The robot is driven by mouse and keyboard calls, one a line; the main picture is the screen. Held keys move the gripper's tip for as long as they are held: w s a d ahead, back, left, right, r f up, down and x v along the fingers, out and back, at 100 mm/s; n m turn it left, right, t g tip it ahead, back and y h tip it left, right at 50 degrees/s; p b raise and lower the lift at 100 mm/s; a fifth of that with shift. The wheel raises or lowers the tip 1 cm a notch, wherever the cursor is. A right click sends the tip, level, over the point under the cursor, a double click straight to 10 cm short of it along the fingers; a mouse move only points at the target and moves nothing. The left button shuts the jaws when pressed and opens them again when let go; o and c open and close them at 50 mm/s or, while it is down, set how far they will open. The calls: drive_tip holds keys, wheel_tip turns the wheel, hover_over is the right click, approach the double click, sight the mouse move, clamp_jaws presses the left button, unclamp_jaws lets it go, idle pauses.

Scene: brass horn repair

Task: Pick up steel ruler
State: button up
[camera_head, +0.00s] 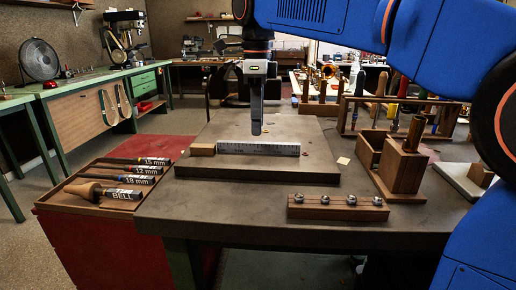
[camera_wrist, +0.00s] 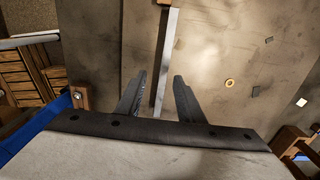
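The steel ruler (camera_head: 258,148) stands on its long edge on the raised board on the bench, its marked face towards the head camera. One end is beside a small wooden block (camera_head: 203,149). In the wrist view the ruler (camera_wrist: 168,50) is a thin pale strip running down between my fingers. My gripper (camera_head: 256,133) points straight down over the middle of the ruler, its tips close to the top edge. In the wrist view my gripper (camera_wrist: 160,78) is open, with one finger on each side of the ruler and space between. Exact tip height is hard to tell.
A tray (camera_head: 88,209) of labelled tools lies at the left. A wooden strip with bolts (camera_head: 338,208) sits in front, and a wooden box (camera_head: 398,168) stands at the right. A brass ring (camera_wrist: 230,83) and small flat pieces lie on the board.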

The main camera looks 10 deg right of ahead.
sight(258, 143)
drive_tip(key=shift+w+d+f, duration=0.1)
drive_tip(key=shift+w+f, duration=0.1)
drive_tip(key=shift+f, duration=1.2)
drive_tip(key=shift+w+d+f, duration=0.1)
drive_tip(key=shift+w+f, duration=0.05)
drive_tip(key=shift+f, duration=1.25)
clamp_jaws()
